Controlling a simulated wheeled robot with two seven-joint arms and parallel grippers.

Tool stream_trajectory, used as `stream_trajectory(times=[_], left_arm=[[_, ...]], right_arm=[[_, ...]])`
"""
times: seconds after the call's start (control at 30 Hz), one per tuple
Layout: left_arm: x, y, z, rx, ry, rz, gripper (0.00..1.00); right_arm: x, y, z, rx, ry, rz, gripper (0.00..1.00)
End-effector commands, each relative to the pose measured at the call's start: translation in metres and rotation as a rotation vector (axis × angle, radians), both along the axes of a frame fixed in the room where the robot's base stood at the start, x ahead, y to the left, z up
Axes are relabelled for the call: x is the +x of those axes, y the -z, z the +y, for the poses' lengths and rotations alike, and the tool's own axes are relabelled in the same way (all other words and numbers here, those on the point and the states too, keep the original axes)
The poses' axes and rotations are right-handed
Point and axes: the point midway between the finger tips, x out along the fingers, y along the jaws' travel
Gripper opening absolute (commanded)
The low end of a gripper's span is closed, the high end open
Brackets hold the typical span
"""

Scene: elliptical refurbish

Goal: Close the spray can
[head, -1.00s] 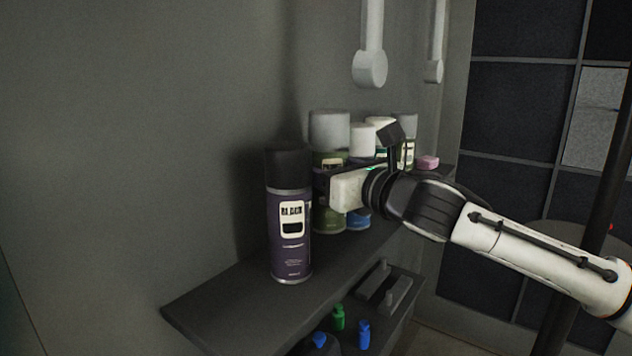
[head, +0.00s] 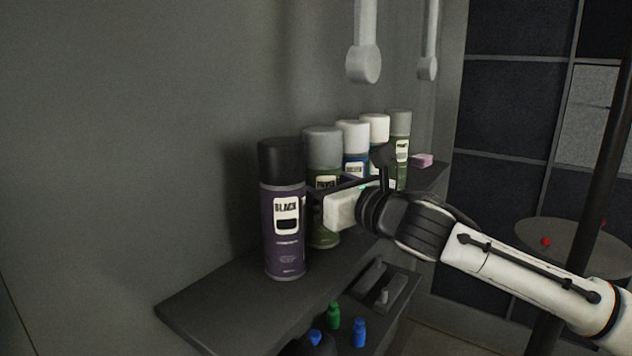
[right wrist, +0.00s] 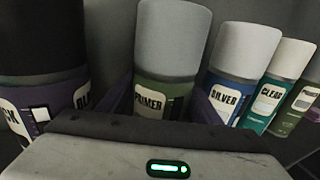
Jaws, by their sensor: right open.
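A black-capped purple spray can labelled BLACK (head: 284,240) stands upright at the near end of the shelf; its edge also shows in the right wrist view (right wrist: 40,45). Beside it stands a grey-capped green PRIMER can (head: 323,150), central in the right wrist view (right wrist: 165,60). Behind are the SILVER can (head: 354,138), the CLEAR can (head: 375,128) and another grey-capped can (head: 400,125). All wear caps. My right gripper (head: 314,204) is open at the PRIMER can, one finger on each side in the wrist view (right wrist: 158,108); contact is unclear. My left gripper is out of view.
The dark shelf (head: 225,300) is bare in front of the BLACK can. A pink block (head: 422,160) lies at its far end. Small green (head: 333,317) and blue (head: 359,332) bottles stand on a lower shelf. White rods (head: 363,62) hang above. A wall stands behind.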

Motion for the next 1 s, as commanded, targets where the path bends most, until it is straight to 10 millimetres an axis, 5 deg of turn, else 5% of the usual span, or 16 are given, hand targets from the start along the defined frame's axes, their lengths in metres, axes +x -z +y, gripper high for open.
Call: stream_trajectory(times=[0.17,0.63,1.0], left_arm=[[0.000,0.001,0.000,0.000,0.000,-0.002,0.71],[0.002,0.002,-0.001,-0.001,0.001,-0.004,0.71],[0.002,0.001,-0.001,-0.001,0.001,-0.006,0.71]], right_arm=[[-0.011,-0.003,-0.009,0.000,0.001,-0.001,0.58],[-0.084,-0.002,-0.062,0.000,0.000,-0.001,0.58],[-0.098,-0.003,-0.070,0.001,-0.001,0.000,0.58]])
